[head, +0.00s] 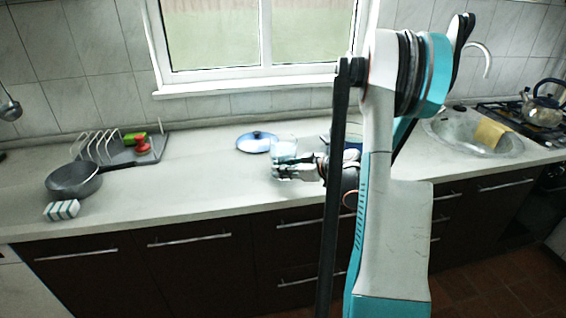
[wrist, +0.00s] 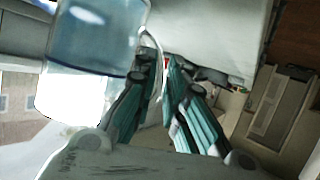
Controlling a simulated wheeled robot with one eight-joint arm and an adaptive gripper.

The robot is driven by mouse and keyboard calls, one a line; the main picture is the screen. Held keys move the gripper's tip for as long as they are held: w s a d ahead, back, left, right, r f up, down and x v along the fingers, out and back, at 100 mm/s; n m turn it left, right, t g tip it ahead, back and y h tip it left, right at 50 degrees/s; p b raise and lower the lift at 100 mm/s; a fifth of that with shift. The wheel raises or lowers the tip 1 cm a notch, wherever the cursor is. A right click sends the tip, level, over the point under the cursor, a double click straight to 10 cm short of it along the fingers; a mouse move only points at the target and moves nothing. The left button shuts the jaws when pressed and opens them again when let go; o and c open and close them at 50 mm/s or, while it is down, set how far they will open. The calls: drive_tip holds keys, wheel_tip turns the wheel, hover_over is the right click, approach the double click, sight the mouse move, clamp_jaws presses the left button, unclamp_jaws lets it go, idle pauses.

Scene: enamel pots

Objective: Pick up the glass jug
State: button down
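The glass jug (head: 284,150) is clear and bluish and stands on the worktop in the middle of the head view, partly hidden by my gripper (head: 292,172).
A blue lid (head: 257,142) lies just left of the jug on the worktop (head: 205,165). A dark pan (head: 74,180), a striped sponge (head: 61,210) and a dish rack (head: 120,152) are at the left. A sink (head: 470,130) and kettle (head: 543,105) are at the right. My arm hides part of the middle.

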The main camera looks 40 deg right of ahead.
drive_tip(key=shift+r, duration=0.1)
idle(0.6)
wheel_tip(320, 180, up, 19)
drive_tip(key=p, duration=0.7)
idle(0.9)
